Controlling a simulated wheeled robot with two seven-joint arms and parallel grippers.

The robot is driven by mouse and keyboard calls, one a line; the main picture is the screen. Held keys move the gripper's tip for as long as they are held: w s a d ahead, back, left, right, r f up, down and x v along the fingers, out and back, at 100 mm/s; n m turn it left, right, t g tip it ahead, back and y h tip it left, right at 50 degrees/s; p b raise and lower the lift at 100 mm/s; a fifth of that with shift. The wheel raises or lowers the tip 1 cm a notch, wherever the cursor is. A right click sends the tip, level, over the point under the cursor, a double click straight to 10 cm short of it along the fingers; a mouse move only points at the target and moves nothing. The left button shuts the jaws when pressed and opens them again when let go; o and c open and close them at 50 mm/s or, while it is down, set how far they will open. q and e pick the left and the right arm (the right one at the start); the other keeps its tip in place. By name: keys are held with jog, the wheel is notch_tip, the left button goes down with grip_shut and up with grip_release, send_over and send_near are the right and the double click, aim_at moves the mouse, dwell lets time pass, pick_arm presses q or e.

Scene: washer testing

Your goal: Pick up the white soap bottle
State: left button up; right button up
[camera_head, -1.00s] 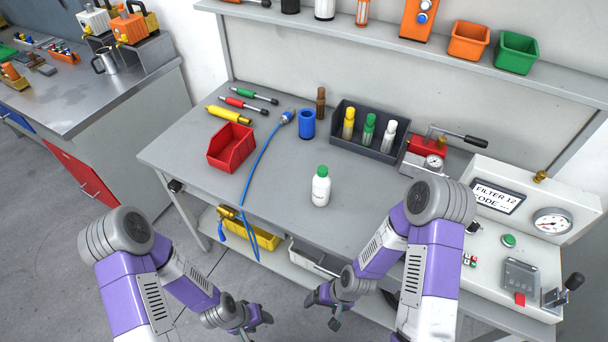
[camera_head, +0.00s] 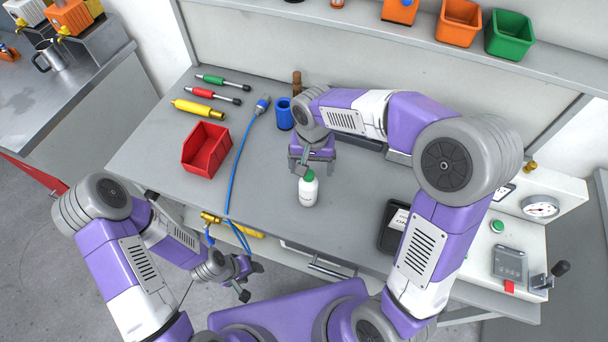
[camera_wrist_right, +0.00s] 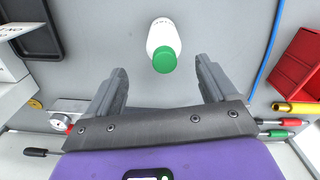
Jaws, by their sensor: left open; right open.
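The white soap bottle (camera_head: 308,190) with a green cap stands upright on the grey workbench (camera_head: 250,222) in the head view. In the right wrist view the white bottle (camera_wrist_right: 163,40) lies ahead, between the lines of the two fingers and just beyond their tips. My right gripper (camera_head: 304,172) is open and empty, behind the bottle in the head view; its fingers also show in the right wrist view (camera_wrist_right: 164,80). My left gripper (camera_head: 248,279) is open and empty, below the bench's front edge.
A red bin (camera_head: 206,150), a blue hose (camera_head: 235,165) and a blue cup (camera_head: 284,114) are left of the bottle. A black tray (camera_head: 391,228) lies to the right. My right arm hides much of the bench's back. The bench around the bottle's front is clear.

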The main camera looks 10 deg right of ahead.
aim_at(308, 180)
jog(key=shift+f, duration=0.45)
jog(key=f, duration=0.2)
jog(key=f+b, duration=0.1)
jog(key=f, duration=0.3)
jog(key=shift+a+f+b, duration=0.1)
jog(key=shift+a+b, duration=0.2)
grip_shut()
